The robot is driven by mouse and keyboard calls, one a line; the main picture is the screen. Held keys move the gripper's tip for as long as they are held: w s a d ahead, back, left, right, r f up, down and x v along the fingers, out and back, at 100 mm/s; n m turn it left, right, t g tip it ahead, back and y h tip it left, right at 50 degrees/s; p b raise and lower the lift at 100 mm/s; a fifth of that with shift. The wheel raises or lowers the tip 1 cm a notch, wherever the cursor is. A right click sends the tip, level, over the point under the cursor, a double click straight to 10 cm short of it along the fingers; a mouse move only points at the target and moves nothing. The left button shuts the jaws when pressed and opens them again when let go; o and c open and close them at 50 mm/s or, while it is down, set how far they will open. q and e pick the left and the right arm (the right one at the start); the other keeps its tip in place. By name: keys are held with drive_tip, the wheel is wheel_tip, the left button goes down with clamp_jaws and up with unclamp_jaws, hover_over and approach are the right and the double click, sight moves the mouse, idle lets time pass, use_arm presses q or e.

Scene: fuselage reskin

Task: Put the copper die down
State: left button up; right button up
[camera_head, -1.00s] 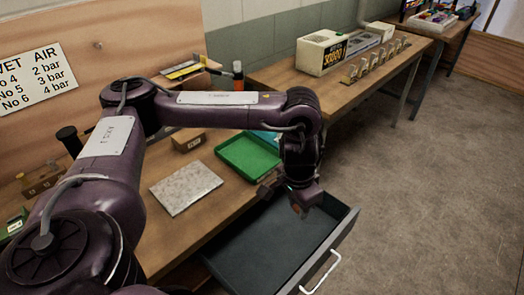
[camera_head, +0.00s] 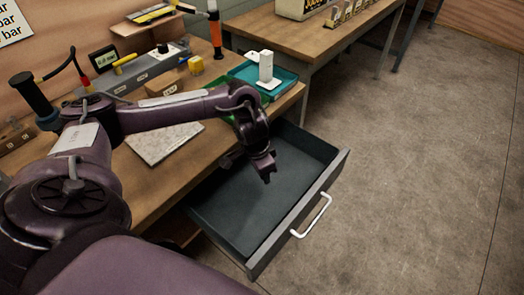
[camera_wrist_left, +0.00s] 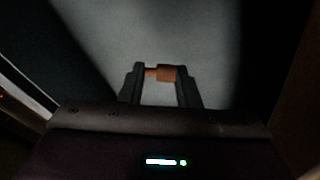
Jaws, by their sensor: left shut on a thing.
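My left gripper (camera_head: 264,174) hangs pointing down over the open grey drawer (camera_head: 225,205), above its inside near the back. In the left wrist view my left gripper (camera_wrist_left: 161,74) is shut on the small copper die (camera_wrist_left: 167,73), held between the fingertips. The drawer's pale floor (camera_wrist_left: 190,30) shows behind it, apart from the die as far as I can tell. In the head view the die is hidden or too small to make out. The drawer looks empty. My right gripper is not in view.
The workbench above the drawer holds a grey plate (camera_head: 160,143), a green tray (camera_head: 238,105), a teal tray (camera_head: 285,80) with a white upright object (camera_head: 266,70), and a yellow block (camera_head: 195,65). The drawer front has a white handle (camera_head: 314,217). Floor to the right is clear.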

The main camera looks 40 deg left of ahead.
sight(264, 190)
use_arm(q)
wheel_tip(264, 190, down, 2)
drive_tip(key=shift+f, duration=2.2)
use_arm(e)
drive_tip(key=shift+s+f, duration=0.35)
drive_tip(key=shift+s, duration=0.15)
use_arm(q)
drive_tip(key=shift+f, duration=0.15)
drive_tip(key=o, duration=1)
drive_tip(key=shift+o, duration=0.2)
wheel_tip(264, 190, up, 12)
drive_tip(key=s, duration=0.1)
drive_tip(key=shift+s+a+p, duration=0.3)
drive_tip(key=shift+a+p, duration=0.05)
drive_tip(key=shift+a, duration=0.05)
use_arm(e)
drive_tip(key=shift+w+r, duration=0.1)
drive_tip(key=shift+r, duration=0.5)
